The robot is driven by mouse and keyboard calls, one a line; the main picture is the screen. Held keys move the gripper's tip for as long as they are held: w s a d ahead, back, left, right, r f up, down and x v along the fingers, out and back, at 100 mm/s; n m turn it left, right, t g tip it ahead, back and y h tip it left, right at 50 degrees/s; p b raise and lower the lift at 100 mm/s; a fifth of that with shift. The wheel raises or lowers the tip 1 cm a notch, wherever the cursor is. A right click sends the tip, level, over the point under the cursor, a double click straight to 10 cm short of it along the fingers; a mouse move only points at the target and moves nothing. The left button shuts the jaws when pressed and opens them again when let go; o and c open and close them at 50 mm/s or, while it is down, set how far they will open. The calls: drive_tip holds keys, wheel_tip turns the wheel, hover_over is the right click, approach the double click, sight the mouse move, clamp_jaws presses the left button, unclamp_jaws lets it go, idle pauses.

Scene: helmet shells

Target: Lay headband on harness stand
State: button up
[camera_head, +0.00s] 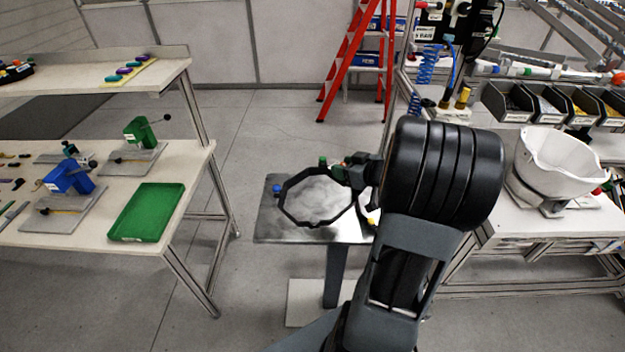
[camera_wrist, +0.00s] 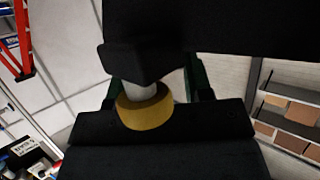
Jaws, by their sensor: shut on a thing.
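The headband (camera_head: 316,224) is a black, many-sided ring in the head view. My gripper (camera_head: 346,174) is shut on its upper right side. The ring appears over the harness stand (camera_head: 268,228), a grey metal plate on a dark post. A blue knob shows at the plate's left edge and a yellow one at its right. I cannot tell whether the ring touches the plate. In the wrist view, dark parts fill most of the picture around a yellow collar (camera_wrist: 145,106) on a pale post. I cannot tell which dark part is the headband.
A workbench at left carries a green tray (camera_head: 147,212), a blue fixture (camera_head: 70,178) and a green fixture (camera_head: 140,132). A white helmet shell (camera_head: 562,160) sits on the right bench below dark bins. A red ladder (camera_head: 345,65) stands behind.

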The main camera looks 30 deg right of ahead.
drive_tip(key=w+f, duration=0.5)
drive_tip(key=w+f+p, duration=0.1)
drive_tip(key=w+f, duration=0.4)
drive_tip(key=f, duration=0.1)
drive_tip(key=shift+w+f, duration=0.25)
drive_tip(key=shift+w, duration=0.15)
drive_tip(key=shift+f, duration=0.1)
